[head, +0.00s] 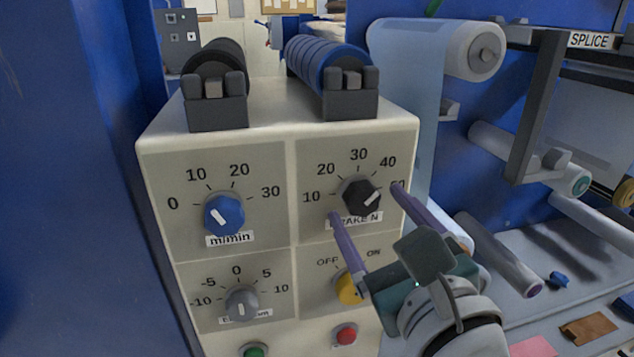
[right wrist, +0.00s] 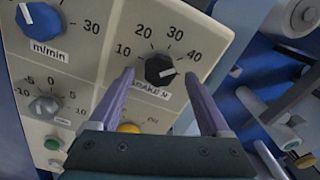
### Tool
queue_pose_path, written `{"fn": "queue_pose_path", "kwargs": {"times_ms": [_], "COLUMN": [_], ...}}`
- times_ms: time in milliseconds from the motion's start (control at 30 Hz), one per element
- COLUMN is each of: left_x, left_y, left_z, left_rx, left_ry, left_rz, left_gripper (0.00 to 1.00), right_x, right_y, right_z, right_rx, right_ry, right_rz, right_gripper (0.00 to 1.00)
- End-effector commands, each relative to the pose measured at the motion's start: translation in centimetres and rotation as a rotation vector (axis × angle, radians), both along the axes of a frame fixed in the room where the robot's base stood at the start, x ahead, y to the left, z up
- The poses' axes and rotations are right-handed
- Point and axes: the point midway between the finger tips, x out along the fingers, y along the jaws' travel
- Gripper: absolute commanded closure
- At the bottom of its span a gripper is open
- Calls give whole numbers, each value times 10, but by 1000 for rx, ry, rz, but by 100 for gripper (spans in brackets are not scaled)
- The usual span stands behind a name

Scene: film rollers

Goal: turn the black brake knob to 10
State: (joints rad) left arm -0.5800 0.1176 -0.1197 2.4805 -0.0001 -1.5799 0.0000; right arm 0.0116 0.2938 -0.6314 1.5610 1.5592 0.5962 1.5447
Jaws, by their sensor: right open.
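The black brake knob (head: 360,195) sits on the upper right of the cream control panel, within a printed scale from 10 to 50. Its white pointer line points right and slightly up, at or near the 50 mark. The knob also shows in the right wrist view (right wrist: 160,69). My right gripper (head: 366,200) is open, its two purple fingers reaching up to either side of the knob with gaps visible. The fingers partly cover the BRAKE N label and the 50. In the right wrist view the fingers (right wrist: 160,75) straddle the knob from below. My left gripper is not in view.
A blue m/min knob (head: 224,214) is left of the brake knob. Film rollers (head: 485,55) stand at the right.

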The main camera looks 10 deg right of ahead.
Motion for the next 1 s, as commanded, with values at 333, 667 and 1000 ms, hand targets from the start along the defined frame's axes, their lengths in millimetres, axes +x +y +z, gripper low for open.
{"fn": "queue_pose_path", "kwargs": {"times_ms": [333, 667, 1000], "left_x": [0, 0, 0], "left_y": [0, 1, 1], "left_z": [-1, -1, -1], "left_rx": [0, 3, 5], "left_ry": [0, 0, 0], "left_rz": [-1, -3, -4], "left_gripper": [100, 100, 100], "right_x": [16, 16, 16], "right_y": [1, 1, 1], "right_z": [0, 0, 0], "right_rx": [-1, -2, -2], "right_ry": [0, 0, 0], "right_rz": [1, 1, 1], "right_gripper": [19, 42, 81]}}
